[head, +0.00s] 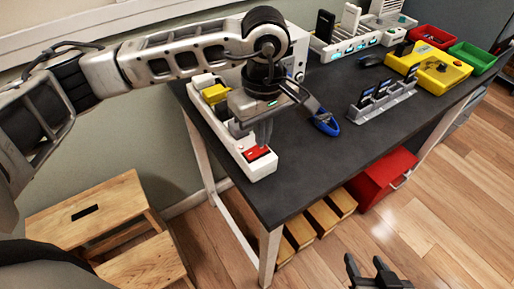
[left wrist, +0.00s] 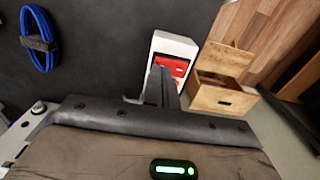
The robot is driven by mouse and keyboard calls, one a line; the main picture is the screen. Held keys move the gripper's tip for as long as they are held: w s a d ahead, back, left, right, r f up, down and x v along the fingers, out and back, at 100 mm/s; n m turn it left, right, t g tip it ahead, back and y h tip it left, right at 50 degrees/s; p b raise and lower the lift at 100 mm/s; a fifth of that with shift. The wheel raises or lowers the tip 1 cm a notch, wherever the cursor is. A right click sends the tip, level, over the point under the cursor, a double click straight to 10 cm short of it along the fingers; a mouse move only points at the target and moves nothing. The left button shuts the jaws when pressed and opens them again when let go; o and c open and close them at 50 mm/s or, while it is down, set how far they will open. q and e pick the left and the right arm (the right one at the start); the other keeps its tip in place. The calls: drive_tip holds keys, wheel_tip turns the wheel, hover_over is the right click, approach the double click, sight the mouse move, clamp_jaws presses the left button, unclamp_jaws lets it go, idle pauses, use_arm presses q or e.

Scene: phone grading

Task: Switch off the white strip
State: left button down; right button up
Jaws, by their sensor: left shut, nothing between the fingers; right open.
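The white strip (head: 237,148) lies along the left edge of the dark table, with plugs in its far part. Its red switch (head: 257,154) is at the near end. In the left wrist view the strip's end (left wrist: 181,44) and the red switch (left wrist: 179,66) show just beyond my fingers, which partly cover the switch. My left gripper (head: 264,143) is shut and empty, pointing down at the switch; I cannot tell whether it touches. The switch's position is unclear. My right gripper (head: 374,270) is open and empty, low in front of the table.
A yellow plug (head: 215,93) sits in the strip. A blue cable coil (head: 326,126) lies right of my left gripper. A grey rack (head: 382,102), yellow case (head: 430,68), red bin (head: 432,36) and green bin (head: 472,57) stand further right. A wooden step stool (head: 90,210) is left of the table.

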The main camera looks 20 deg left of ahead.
use_arm(q)
drive_tip(key=shift+f+b, duration=0.6)
drive_tip(key=shift+r+p, duration=1.65)
drive_tip(key=shift+r, duration=1.9)
